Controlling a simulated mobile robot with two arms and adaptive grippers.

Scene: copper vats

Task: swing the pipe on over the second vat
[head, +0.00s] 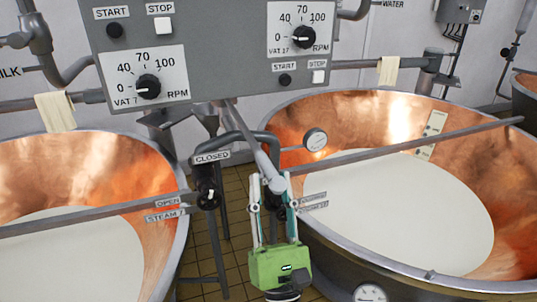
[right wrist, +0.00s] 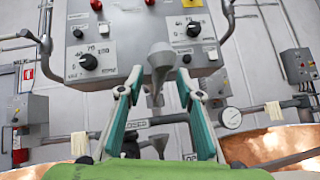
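A grey pipe (head: 251,145) comes down from below the control panel toward me, between the two copper vats. Its end lies over the gap, not over either milk surface. My right gripper (head: 270,180), green with teal fingers, is at the pipe's end. In the right wrist view the fingertips (right wrist: 160,82) stand wide apart, with a grey flared pipe part (right wrist: 158,65) between them and gaps on both sides. The left vat (head: 150,165) and the right vat (head: 290,118) both hold white liquid. My left gripper is not in view.
The control panel (head: 215,60) with knobs and buttons hangs above the gap. A bar (head: 90,213) crosses the left vat and another bar (head: 420,138) crosses the right one. A steam valve (head: 208,198) stands left of my gripper.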

